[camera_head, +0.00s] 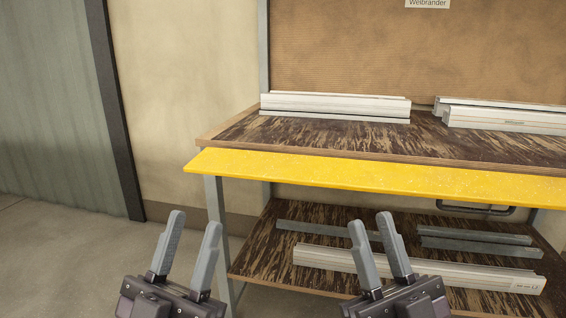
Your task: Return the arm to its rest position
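My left gripper (195,236) is at the lower left in the head view, in front of the bench's left leg. Its two grey fingers stand apart with nothing between them. My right gripper (370,230) is at the lower middle, in front of the lower shelf. Its two fingers also stand apart and hold nothing. The arms behind both grippers are mostly cut off by the bottom edge of the picture.
A bench (300,138) with a yellow front strip (370,176) stands ahead. White profiles (335,104) (505,119) lie on its top. The lower shelf (262,250) holds a long white profile (450,272) and grey bars (478,243). Floor (60,260) at left is clear.

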